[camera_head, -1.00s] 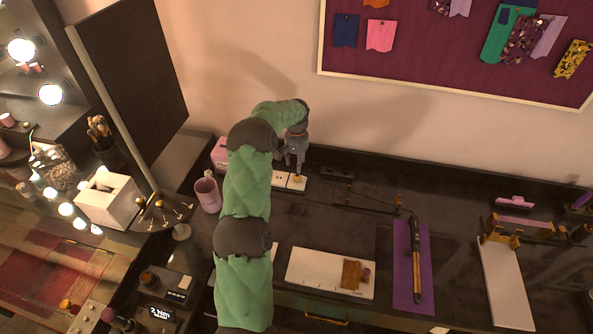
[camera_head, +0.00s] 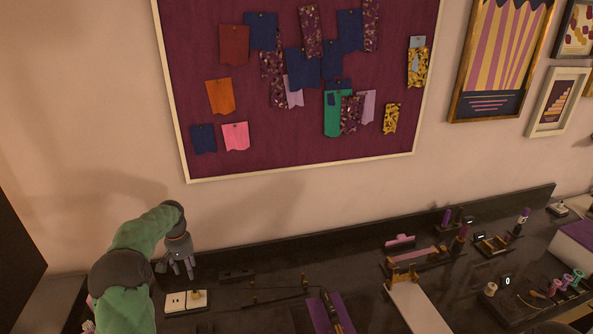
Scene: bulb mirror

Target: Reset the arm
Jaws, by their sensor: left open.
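My left arm, in a green sleeve, comes in from the lower left of the head view. My left gripper (camera_head: 184,268) is open with its fingers pointing down, near the wall at the back of the dark counter (camera_head: 230,315). It is just above and behind a white socket block (camera_head: 174,304), which has a brass-coloured plug (camera_head: 197,295) in its right part. I see nothing between the fingers. My right gripper is not in view.
A black curling wand (camera_head: 331,310) lies on a purple mat (camera_head: 346,318). A thin dark rack (camera_head: 275,296) stands behind it. A white board (camera_head: 418,308) and a gold-ended stand (camera_head: 405,274) are to the right. A pinboard (camera_head: 290,165) hangs above.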

